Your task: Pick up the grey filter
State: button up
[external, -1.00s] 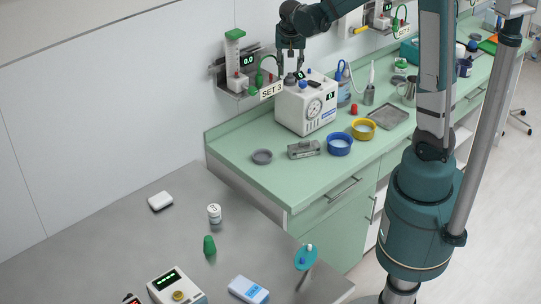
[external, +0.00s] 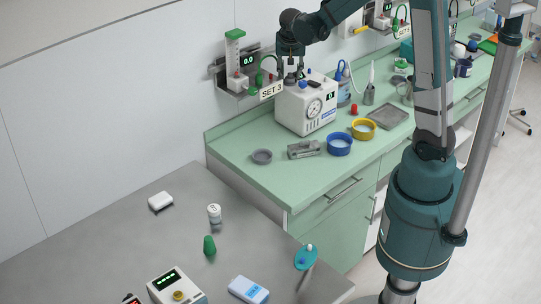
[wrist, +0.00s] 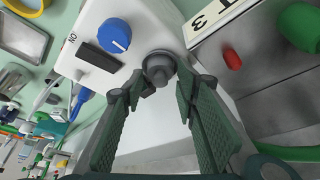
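The grey filter (wrist: 158,69) is a small round grey piece with a darker collar on top of the white device (wrist: 139,25). In the external view, the grey filter (external: 290,79) shows small under my gripper (external: 293,72). In the wrist view, my gripper (wrist: 161,77) points down with one fingertip on each side of the filter.
A blue knob (wrist: 114,36) and a black switch are close beside the fingers. The SET 3 shelf (external: 240,88) is on the wall just left, with a green bulb. A blue bowl (external: 340,146) and a yellow bowl stand on the green counter. The grey table (external: 110,235) is in front.

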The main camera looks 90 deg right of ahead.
aim_at(290, 74)
jog(key=c, duration=0.6)
jog(key=shift+r, duration=0.15)
jog(key=shift+c, duration=0.4)
jog(key=shift+r, duration=0.2)
grip_shut()
notch_tip(290, 74, up, 9)
jog(key=shift+r, duration=0.2)
